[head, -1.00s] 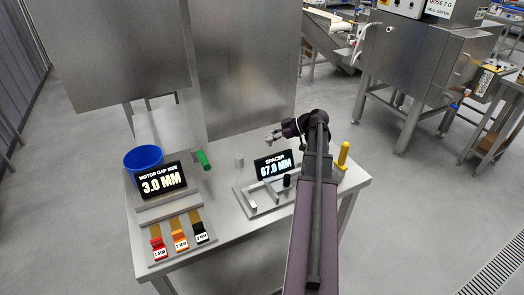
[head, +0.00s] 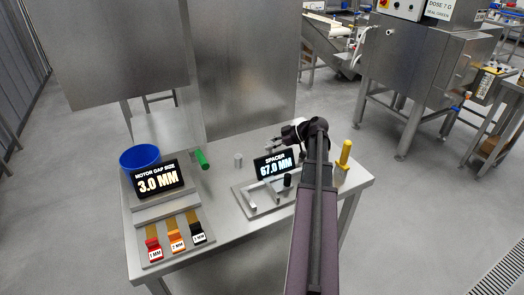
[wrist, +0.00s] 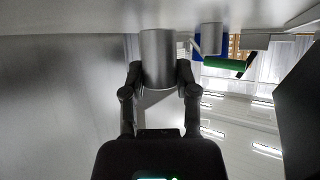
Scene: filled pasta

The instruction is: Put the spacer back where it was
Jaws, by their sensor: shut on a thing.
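My gripper (wrist: 158,75) is shut on a smooth grey metal cylinder (wrist: 158,55), which I take as the spacer. In the wrist view the picture is upside down, with the grey tabletop (wrist: 90,18) along the top. The held cylinder's end lies close to the tabletop; I cannot tell if it touches. In the head view the gripper and held cylinder are mostly hidden behind my arm and the spacer display (head: 274,166), which reads 67.0 MM. A second grey cylinder (head: 238,160) stands upright on the table; a similar one shows in the wrist view (wrist: 211,38).
A metal fixture (head: 262,209) with a black knob (head: 288,180) sits before the display. A yellow-handled tool (head: 345,153) stands right. A green handle (head: 202,159), blue bin (head: 140,157), 3.0 MM display (head: 157,178) and tagged gauges (head: 176,240) are left. A steel panel rises behind.

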